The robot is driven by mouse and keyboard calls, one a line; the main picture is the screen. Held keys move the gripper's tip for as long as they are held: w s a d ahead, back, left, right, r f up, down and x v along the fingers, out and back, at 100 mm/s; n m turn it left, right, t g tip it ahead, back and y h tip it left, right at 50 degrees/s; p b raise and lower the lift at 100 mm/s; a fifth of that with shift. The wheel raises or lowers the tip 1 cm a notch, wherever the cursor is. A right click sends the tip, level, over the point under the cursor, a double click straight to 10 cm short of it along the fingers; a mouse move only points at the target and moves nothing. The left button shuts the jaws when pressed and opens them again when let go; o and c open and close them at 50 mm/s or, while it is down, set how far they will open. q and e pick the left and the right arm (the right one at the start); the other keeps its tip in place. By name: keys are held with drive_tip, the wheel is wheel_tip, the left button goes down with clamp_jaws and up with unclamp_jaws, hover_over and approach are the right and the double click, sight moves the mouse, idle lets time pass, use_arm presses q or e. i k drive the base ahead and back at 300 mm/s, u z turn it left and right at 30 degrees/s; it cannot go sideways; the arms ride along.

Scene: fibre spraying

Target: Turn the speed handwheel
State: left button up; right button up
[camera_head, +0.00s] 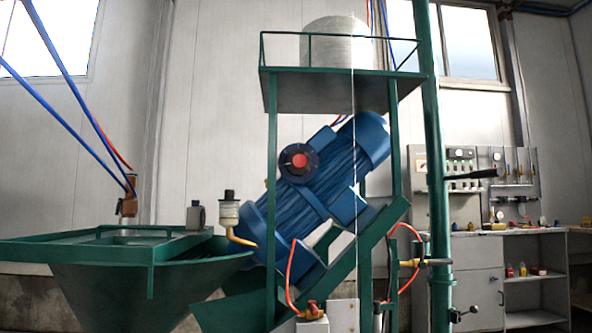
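A round dark knob with a red centre (299,161) sits on the face of the blue motor unit (325,192); it looks like the speed handwheel. The motor unit is tilted on a green frame, its upper end toward the right. The knob faces me and nothing covers it. Neither of my grippers shows in the head view, so nothing is seen touching the knob.
A green hopper (130,285) stands at the lower left. A green post (433,150) rises right of the motor, with a lever (478,173) sticking out. A raised platform (335,90) holds a pale drum. A workbench (500,260) stands at the right.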

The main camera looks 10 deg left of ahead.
sight(298, 162)
drive_tip(key=u, duration=0.2)
drive_tip(key=k, duration=0.15)
drive_tip(key=z, duration=1.05)
drive_tip(key=i, duration=0.65)
drive_tip(key=u, duration=1.45)
